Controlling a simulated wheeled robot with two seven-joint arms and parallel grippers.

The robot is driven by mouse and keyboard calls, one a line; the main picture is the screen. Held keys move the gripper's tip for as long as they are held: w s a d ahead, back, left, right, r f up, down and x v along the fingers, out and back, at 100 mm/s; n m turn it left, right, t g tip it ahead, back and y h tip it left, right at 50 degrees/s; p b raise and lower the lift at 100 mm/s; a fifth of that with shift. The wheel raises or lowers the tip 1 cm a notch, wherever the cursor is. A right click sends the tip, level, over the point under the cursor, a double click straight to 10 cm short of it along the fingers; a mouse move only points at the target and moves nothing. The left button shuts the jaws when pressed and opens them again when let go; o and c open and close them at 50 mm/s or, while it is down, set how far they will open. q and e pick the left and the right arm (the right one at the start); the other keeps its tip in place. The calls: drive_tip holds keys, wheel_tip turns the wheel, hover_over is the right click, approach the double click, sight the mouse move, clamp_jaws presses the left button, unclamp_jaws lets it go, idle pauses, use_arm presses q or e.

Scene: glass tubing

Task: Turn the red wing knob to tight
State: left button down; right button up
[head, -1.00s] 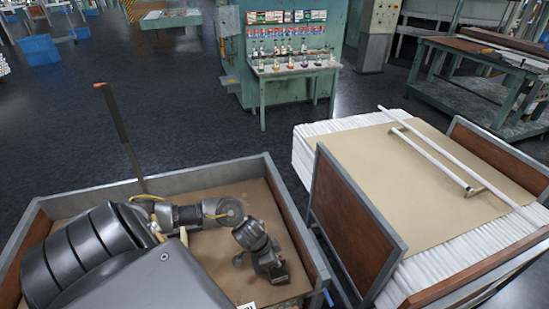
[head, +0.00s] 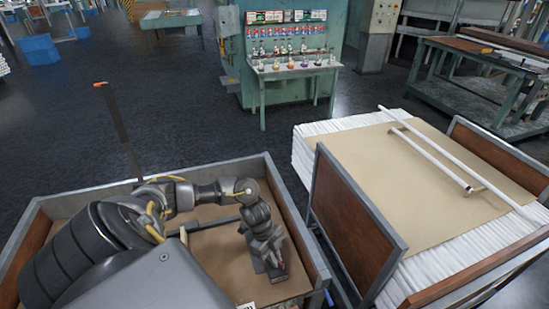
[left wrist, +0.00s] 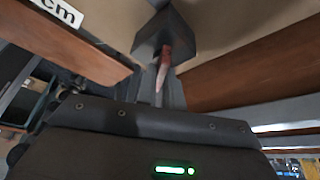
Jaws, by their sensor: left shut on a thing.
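My left gripper (head: 270,268) reaches down into the grey-edged cart at the lower left of the head view. In the left wrist view my left gripper (left wrist: 164,62) is shut on a narrow red piece, which looks like the red wing knob (left wrist: 163,68) seen nearly edge-on. A dark block lies at the fingertips, and the fingers hide much of the knob. In the head view the knob is hidden by my gripper. I cannot read any tight mark or the knob's angle. My right gripper is not in view.
The cart (head: 288,207) has raised walls close around my left arm. To its right is a stack of white tubes (head: 310,165) under a brown sheet (head: 370,165), with brown end panels (head: 355,225). A dark upright lever (head: 120,130) stands at the cart's far side.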

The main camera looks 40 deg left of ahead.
use_arm(q)
drive_tip(key=m+b, duration=0.1)
drive_tip(key=m+g, duration=0.1)
drive_tip(key=m, duration=0.1)
drive_tip(key=shift+w+f+m+b, duration=0.2)
drive_tip(key=shift+m+b, duration=0.1)
drive_tip(key=shift+b, duration=0.1)
drive_tip(key=shift+r+m+g+y+b, duration=0.15)
drive_tip(key=shift+m+g+b, duration=0.25)
drive_tip(key=shift+m, duration=0.35)
drive_tip(key=shift+m+g+y+b, duration=0.15)
drive_tip(key=shift+m+g+b, duration=0.2)
drive_tip(key=shift+m, duration=0.4)
drive_tip(key=c, duration=1.5)
unclamp_jaws()
drive_tip(key=shift+r, duration=0.1)
drive_tip(key=v, duration=1)
drive_tip(key=shift+w+a+r, duration=0.1)
drive_tip(key=shift+w+r, duration=0.1)
drive_tip(key=shift+r, duration=0.1)
